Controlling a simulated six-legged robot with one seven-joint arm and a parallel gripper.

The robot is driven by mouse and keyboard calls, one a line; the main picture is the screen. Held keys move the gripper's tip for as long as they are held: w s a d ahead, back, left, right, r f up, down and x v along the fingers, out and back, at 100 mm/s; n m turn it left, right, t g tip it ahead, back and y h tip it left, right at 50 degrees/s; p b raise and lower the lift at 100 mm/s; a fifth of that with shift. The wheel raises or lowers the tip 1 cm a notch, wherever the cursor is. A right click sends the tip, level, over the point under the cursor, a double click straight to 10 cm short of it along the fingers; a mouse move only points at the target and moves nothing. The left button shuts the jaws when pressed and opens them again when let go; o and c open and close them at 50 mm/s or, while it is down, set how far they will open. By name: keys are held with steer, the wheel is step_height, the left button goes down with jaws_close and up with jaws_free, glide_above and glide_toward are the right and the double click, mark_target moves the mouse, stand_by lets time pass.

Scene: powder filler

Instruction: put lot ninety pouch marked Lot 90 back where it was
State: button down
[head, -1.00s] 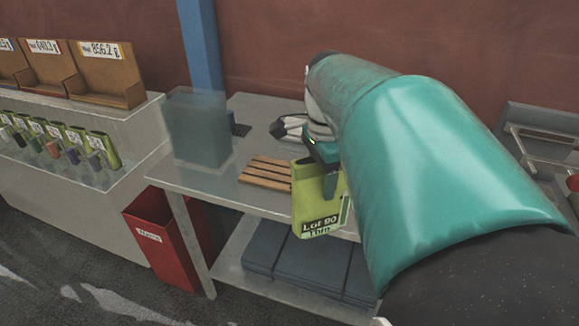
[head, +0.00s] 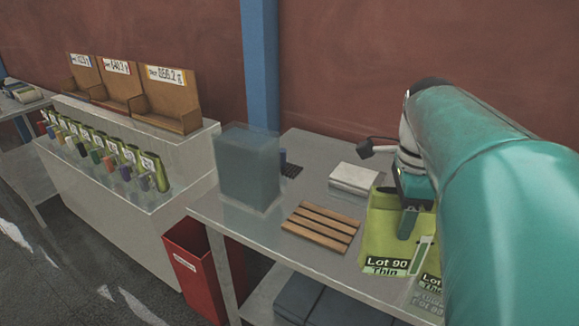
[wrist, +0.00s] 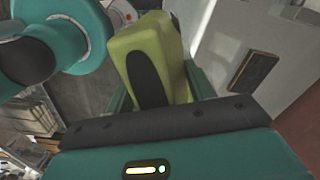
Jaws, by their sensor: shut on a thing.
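The yellow-green pouch (head: 385,236) with a label reading "Lot 90" and "Thin" hangs below my gripper (head: 412,215) at the right of the head view. My gripper is shut on its upper part. In the wrist view the pouch (wrist: 150,60), with a dark oval patch, sits between the fingers of my gripper (wrist: 160,92). The pouch is in front of the grey table's right part in the head view. My teal arm hides part of its right side.
A slatted wooden rack (head: 320,228) lies on the grey table (head: 240,215), beside a translucent box (head: 249,168) and a white stack (head: 353,178). A red bin (head: 200,262) stands left of the table. A counter (head: 110,205) holds several pouches (head: 130,158) and wooden trays (head: 165,105).

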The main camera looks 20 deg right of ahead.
steer(key=w+d+f, duration=0.6)
steer(key=w+f, duration=0.3)
steer(key=f, duration=0.3)
steer(key=shift+d, duration=0.2)
steer(key=c, duration=0.6)
jaws_free()
steer(key=shift+w+f, duration=0.1)
steer(key=shift+f, duration=0.05)
steer(key=shift+o, duration=0.4)
